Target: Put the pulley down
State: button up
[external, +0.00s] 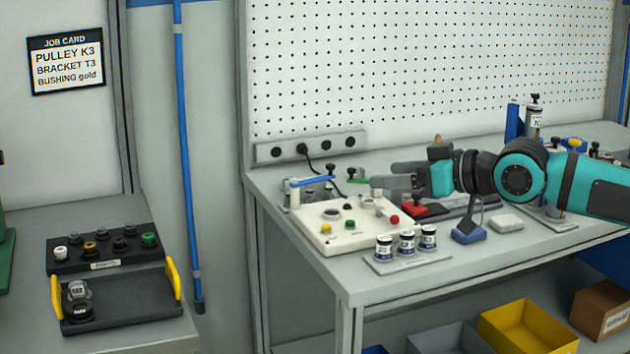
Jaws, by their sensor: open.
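A dark round piece (80,312) with a pale label lies in the black tray with yellow handles (140,296) at the lower left; it may be the pulley, but its label is too small to read. A grey labelled piece (78,290) sits just behind it in the tray. My gripper (374,188) is at the right-hand bench, pointing left above the back right of a white fixture board (345,243). It is open, with nothing visible held between its fingers. It is far from the tray.
A black rack (60,266) with several bushings, one gold, stands behind the tray. The job card (66,61) reads pulley K3, bracket T3, bushing gold. Several labelled jars (384,246) stand on a plate in front of my arm. A blue-based tool (470,236) is nearby.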

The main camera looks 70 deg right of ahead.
jog(key=s+a+f+n+t+y, duration=0.1)
jog(key=s+a+f+n+t, duration=0.1)
jog(key=s+a, duration=0.2)
jog(key=shift+s+a+f+y, duration=0.25)
jog(key=shift+s+y, duration=0.15)
jog(key=shift+s, duration=0.75)
